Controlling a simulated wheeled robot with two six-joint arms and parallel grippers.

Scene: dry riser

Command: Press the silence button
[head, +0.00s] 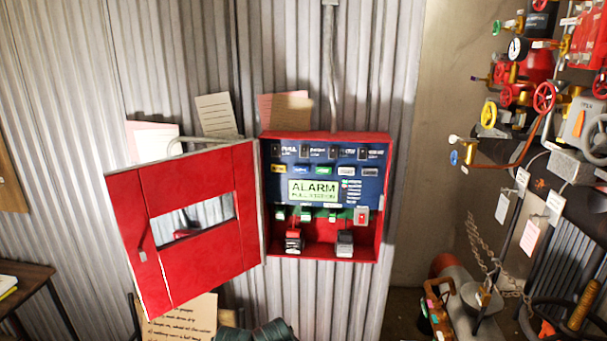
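A red alarm panel box (380,190) is fixed to the corrugated wall, with its red door (205,258) swung open to the left. Its blue face (290,205) has a lit display (313,190) that reads "ALARM" with a smaller second line. Above the display is a row of small buttons: a yellow one (279,168), a blue one (300,169), a green one (323,171) and pale ones (346,170). Their labels are too small to read, so I cannot tell which is the silence button.
Papers (215,115) hang on the wall above the door. A dark table (28,285) stands at left.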

